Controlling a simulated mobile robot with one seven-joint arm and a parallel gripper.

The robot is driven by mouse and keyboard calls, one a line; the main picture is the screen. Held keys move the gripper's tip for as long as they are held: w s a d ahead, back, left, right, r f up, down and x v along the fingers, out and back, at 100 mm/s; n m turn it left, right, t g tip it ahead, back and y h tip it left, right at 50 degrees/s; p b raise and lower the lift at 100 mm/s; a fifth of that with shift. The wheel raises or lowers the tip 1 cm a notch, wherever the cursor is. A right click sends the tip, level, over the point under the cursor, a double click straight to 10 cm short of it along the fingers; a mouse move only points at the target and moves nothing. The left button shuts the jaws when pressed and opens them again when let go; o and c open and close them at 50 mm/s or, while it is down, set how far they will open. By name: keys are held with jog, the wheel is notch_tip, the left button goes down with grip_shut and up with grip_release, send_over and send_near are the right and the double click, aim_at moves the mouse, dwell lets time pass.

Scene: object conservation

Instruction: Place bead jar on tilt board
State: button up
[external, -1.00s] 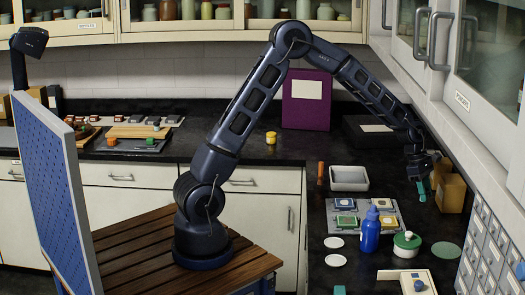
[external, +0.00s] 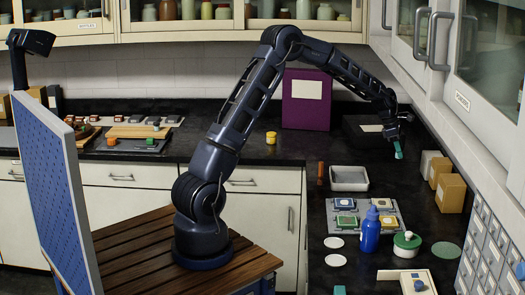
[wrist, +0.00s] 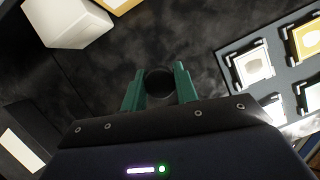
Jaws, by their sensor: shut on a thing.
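In the wrist view my gripper (wrist: 160,88) is shut on a small dark round thing (wrist: 160,82), seen end-on between the fingers. It may be the bead jar; its contents and label cannot be made out. In the external view it is too small to tell apart from the fingers. No thing is clearly the tilt board. A flat tan board (external: 138,131) lies on the back left counter, and a pale wood-edged board (external: 392,275) lies at the front right.
A grey tray with several square pieces (external: 345,230), a white bin (external: 349,179), a blue bottle (external: 370,232) and a green-lidded white pot (external: 406,246) stand on the right counter. Cardboard boxes (external: 451,194) stand by the wall. A yellow jar (external: 271,138) stands on the back counter.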

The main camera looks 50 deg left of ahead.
jog(key=w+a+r+n, duration=0.1)
jog(key=w+a, duration=0.2)
jog(key=a, duration=0.8)
jog(key=w+a+r+n+t+y, duration=0.1)
jog(key=w+a+n, duration=0.1)
jog(key=a, duration=0.9)
jog(key=w+a+r+n, duration=0.1)
jog(key=w+a, duration=0.2)
jog(key=a, duration=0.8)
jog(key=s+a+r+n+t+y, duration=0.15)
jog(key=s+a, duration=0.25)
jog(key=a, duration=1.4)
jog(key=s+a+r+n, duration=0.1)
jog(key=s+a+n, duration=0.25)
jog(key=a, duration=1.35)
jog(key=s+a+r+n, duration=0.1)
jog(key=s+a, duration=0.4)
jog(key=a, duration=0.3)
jog(key=s+a+r+n, duration=0.1)
jog(key=s+a, duration=0.3)
jog(key=a, duration=0.4)
notch_tip(320, 180, up, 3)
jog(key=n+y, duration=0.3)
jog(key=n, duration=0.3)
send_over(139, 131)
jog(key=s+d, duration=0.1)
jog(key=s, duration=0.1)
jog(key=shift+g, duration=0.25)
notch_tip(139, 131, down, 19)
